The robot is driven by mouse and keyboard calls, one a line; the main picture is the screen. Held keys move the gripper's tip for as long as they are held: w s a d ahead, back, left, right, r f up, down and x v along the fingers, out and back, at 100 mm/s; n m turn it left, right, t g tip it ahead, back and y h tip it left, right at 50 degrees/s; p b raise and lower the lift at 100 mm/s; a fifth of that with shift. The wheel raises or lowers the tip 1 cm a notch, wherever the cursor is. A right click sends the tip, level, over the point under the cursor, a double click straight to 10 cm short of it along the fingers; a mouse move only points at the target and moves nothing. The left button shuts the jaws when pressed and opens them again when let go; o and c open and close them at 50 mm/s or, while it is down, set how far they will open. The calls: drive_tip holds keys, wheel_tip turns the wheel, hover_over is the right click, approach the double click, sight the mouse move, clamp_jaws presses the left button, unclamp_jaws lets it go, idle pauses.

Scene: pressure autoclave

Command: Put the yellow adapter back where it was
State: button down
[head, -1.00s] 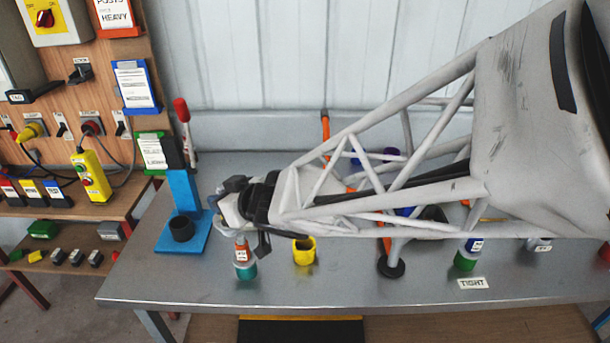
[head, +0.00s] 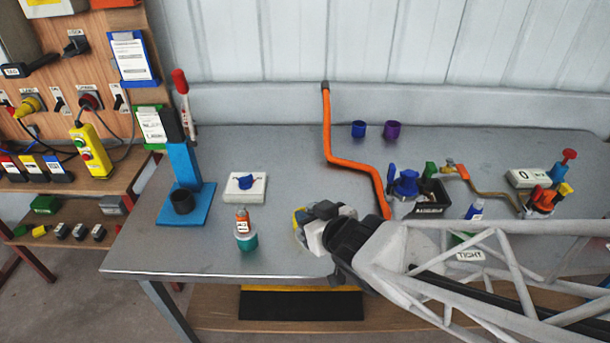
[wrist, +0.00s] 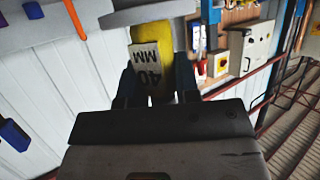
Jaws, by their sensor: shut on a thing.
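The yellow adapter (head: 299,216) is in my gripper (head: 306,224), held over the front of the steel table, left of centre. In the wrist view, my gripper (wrist: 158,88) has its dark fingers shut on the yellow adapter (wrist: 144,34), and a white label reading "40 MM" shows. In the head view most of the adapter is hidden by the gripper, and the gap between it and the table cannot be judged.
A teal cup with an orange-labelled bottle (head: 243,220) stands just left of my gripper. A white block with a blue knob (head: 245,186) and a blue lever press (head: 184,198) are behind. An orange pipe (head: 350,165) rises behind; valves (head: 405,185) stand right.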

drive_tip(key=shift+m+t+h, duration=0.4)
drive_tip(key=shift+m+h, duration=0.2)
drive_tip(key=s+d, duration=0.1)
drive_tip(key=d+f, duration=0.1)
drive_tip(key=s+d+f, duration=0.1)
drive_tip(key=shift+s+d, duration=0.3)
drive_tip(key=shift+d, duration=0.05)
drive_tip(key=shift+w, duration=0.1)
drive_tip(key=w+a, duration=0.2)
drive_tip(key=w, duration=0.5)
drive_tip(key=w+a+f, duration=0.1)
drive_tip(key=w+a, duration=0.2)
drive_tip(key=w, duration=0.5)
drive_tip(key=shift+f, duration=0.3)
drive_tip(key=shift+f, duration=1.75)
drive_tip(key=shift+f, duration=0.45)
drive_tip(key=c, duration=0.8)
unclamp_jaws()
drive_tip(key=shift+c, duration=0.2)
drive_tip(key=shift+r, duration=0.1)
